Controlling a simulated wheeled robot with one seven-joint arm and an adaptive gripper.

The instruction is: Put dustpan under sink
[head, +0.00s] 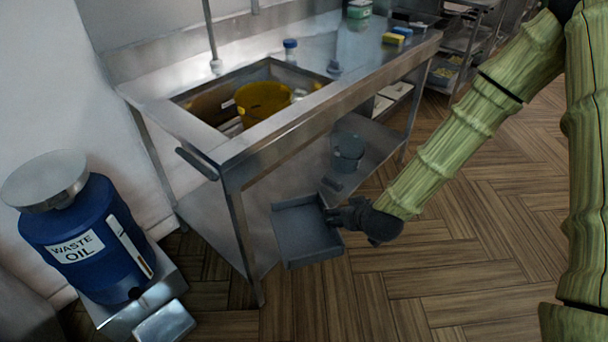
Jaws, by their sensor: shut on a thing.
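The dustpan (306,236) is dark grey and flat with raised edges. My gripper (343,217) is shut on its handle end at the right and holds it in front of the steel sink table, above the floor. The sink (195,100) is a basin set in the table top, with a yellow bucket (262,101) in it. Beneath it is a steel lower shelf (205,212). The dustpan overlaps the shelf's front edge in the picture; I cannot tell whether it is over the shelf or short of it.
A grey bucket (347,152) stands on the lower shelf at the right. A table leg (243,240) stands left of the dustpan. A blue waste oil drum (84,238) stands at the far left. The left part of the shelf looks clear. Open wooden floor (450,270) lies at the right.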

